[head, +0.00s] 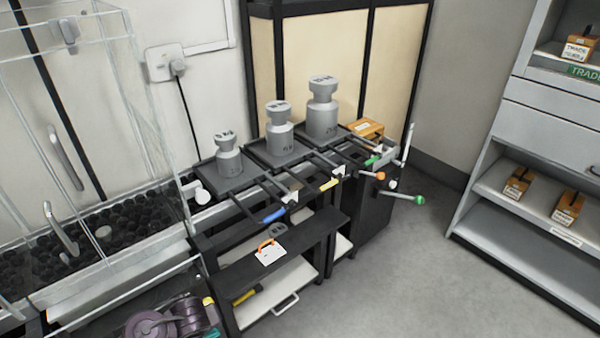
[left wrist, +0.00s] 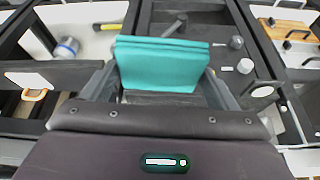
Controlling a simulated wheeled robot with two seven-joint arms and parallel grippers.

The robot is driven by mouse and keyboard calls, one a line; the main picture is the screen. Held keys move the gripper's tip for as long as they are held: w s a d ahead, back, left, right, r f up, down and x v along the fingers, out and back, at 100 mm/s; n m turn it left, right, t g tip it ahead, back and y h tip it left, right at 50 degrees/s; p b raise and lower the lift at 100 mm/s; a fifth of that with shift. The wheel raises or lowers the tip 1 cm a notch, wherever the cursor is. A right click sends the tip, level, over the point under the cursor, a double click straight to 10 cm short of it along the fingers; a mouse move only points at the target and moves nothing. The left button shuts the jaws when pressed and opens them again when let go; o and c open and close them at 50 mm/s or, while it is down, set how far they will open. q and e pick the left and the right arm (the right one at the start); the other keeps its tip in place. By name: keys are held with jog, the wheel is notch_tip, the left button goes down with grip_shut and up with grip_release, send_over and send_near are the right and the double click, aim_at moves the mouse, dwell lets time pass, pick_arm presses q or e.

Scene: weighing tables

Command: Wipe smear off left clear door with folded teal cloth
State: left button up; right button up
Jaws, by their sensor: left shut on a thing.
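The folded teal cloth (left wrist: 160,62) is in the left wrist view, between the fingers of my left gripper (left wrist: 162,84). The gripper is shut on it, and the cloth sticks out past the fingertips. The clear case with its clear doors (head: 85,110) stands at the left of the head view, with metal handles (head: 62,228) on its front. A small pale round patch (head: 103,232) shows there; I cannot tell whether it is a smear on the clear door or something behind it. Neither gripper shows in the head view, and my right gripper is in no view.
Three grey weights (head: 323,110) stand on dark platforms right of the case. Coloured-tipped levers (head: 272,216) stick out in front of them. Purple discs (head: 152,328) lie below the case. A grey shelf unit (head: 515,195) with boxes stands at right. The floor (head: 400,275) between is clear.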

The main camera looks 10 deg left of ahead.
pick_arm(q)
jog(key=w+d+r+m+t+h, duration=0.1)
jog(key=w+d+r+m, duration=0.2)
jog(key=w+d+r, duration=0.4)
jog(key=w+d+r+m+h, duration=0.1)
jog(key=w+d+r+m, duration=0.35)
jog(key=w+r, duration=0.45)
jog(key=s+a+r, duration=0.1)
jog(key=a+r, duration=0.2)
jog(key=r, duration=0.7)
jog(key=s+a+r, duration=0.1)
jog(key=a+r, duration=0.2)
jog(key=r, duration=0.8)
jog(key=d+m+h, duration=0.1)
jog(key=d, duration=0.5)
notch_tip(320, 180, up, 7)
jog(key=p, duration=0.7)
jog(key=shift+s, duration=0.25)
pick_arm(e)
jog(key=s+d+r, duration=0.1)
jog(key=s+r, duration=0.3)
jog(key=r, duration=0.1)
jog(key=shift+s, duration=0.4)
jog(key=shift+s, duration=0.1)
